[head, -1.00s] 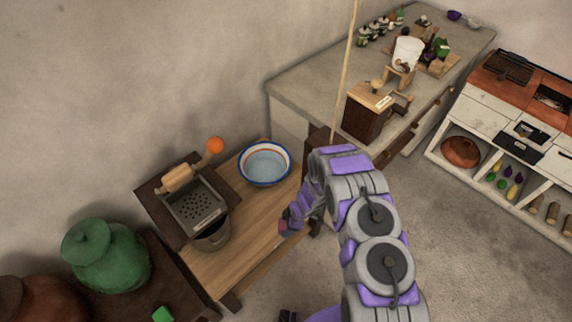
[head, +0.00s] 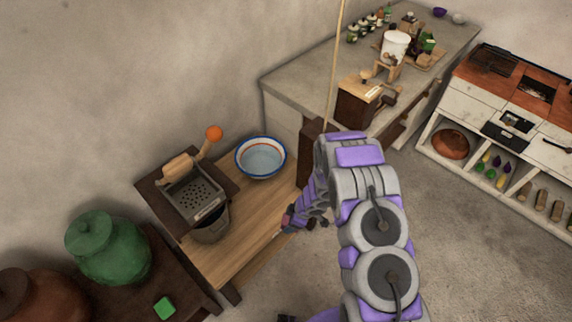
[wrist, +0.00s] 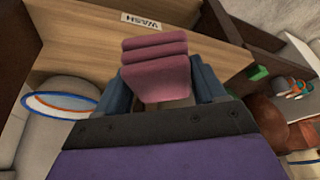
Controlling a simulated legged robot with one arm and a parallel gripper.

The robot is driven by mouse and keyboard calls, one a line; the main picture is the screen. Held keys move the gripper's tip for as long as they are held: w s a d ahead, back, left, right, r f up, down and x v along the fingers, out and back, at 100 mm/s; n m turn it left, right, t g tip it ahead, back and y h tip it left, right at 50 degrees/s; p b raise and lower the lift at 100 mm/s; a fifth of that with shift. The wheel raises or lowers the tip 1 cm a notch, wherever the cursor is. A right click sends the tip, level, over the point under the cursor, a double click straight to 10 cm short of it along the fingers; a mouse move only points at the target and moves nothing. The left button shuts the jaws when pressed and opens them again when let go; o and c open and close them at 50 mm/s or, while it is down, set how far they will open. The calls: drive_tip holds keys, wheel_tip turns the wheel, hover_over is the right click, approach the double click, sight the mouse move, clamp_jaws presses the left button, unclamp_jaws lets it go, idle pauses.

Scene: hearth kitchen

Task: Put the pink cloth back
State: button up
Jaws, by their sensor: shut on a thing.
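The pink cloth (wrist: 155,68) is a folded, dull pink bundle between the two blue fingers of my gripper (wrist: 165,88) in the wrist view. My gripper is shut on it. In the head view my gripper (head: 289,222) is at the front right edge of the wooden washstand top (head: 240,232), and only a small reddish bit of the cloth shows there. In the wrist view the cloth appears in front of the wooden board (wrist: 88,45), which bears a small label reading WASH (wrist: 141,18). I cannot tell whether the cloth touches the wood.
A white bowl with a blue rim (head: 261,158) stands at the back of the washstand. A grater-like box (head: 195,200) with a metal bucket (head: 211,226) is to its left. A green jar (head: 108,248) stands at lower left. A stone counter (head: 300,82) is behind; open floor lies right.

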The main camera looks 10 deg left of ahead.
drive_tip(key=w+d+r+m+t+h, duration=0.1)
drive_tip(key=d+r+m, duration=0.4)
drive_tip(key=r, duration=0.6)
drive_tip(key=w+d+r+m+t+h, duration=0.1)
drive_tip(key=d+r+m+h, duration=0.1)
drive_tip(key=d+r+m, duration=0.4)
drive_tip(key=w+d+r+m+t+h, duration=0.1)
drive_tip(key=d+r+m, duration=0.4)
drive_tip(key=r, duration=1.2)
drive_tip(key=shift+d+t, duration=0.4)
drive_tip(key=shift+d, duration=0.4)
